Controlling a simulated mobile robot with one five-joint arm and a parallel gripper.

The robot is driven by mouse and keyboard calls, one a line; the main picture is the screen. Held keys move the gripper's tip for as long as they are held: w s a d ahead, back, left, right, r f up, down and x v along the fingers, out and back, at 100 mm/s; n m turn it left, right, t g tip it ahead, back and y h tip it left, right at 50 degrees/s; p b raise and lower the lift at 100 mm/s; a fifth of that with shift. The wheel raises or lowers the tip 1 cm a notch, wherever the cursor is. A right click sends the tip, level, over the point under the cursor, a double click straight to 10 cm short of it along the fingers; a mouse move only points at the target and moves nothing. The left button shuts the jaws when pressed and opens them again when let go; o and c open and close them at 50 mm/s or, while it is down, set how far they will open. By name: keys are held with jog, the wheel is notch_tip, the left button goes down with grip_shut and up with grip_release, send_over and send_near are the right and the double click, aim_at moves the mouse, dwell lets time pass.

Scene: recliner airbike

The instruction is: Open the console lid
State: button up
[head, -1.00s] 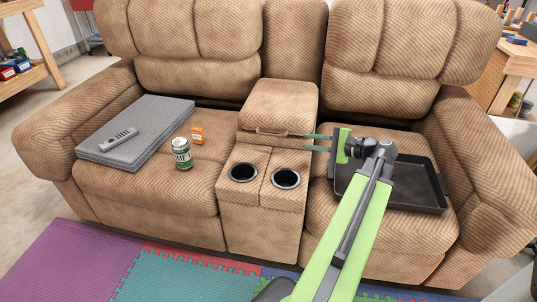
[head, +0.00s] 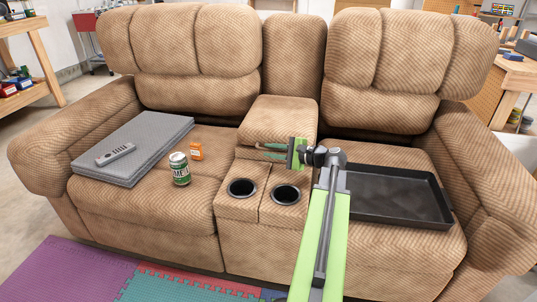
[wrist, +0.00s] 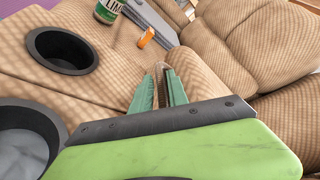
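The console lid (head: 281,117) is a brown padded block between the two seats and looks closed. Its pull along the lower front edge is hidden by my fingers in the head view. My gripper (head: 264,151) reaches in from the right, with its green fingertips at the lid's lower front edge. In the wrist view my gripper (wrist: 161,84) shows two green fingers with a narrow gap and brown console surface around them. I cannot tell whether the fingertips touch the pull.
Two cup holders (head: 242,188) (head: 286,195) lie in front of the lid. A green can (head: 179,169), an orange box (head: 196,151) and a grey cushion (head: 135,145) with a remote (head: 116,153) are on the left seat. A black tray (head: 395,194) is on the right seat.

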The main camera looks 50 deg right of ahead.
jog(key=shift+w+a+f, duration=0.1)
jog(key=shift+w, duration=0.35)
grip_shut()
jog(key=shift+a, duration=0.1)
dwell(1.0)
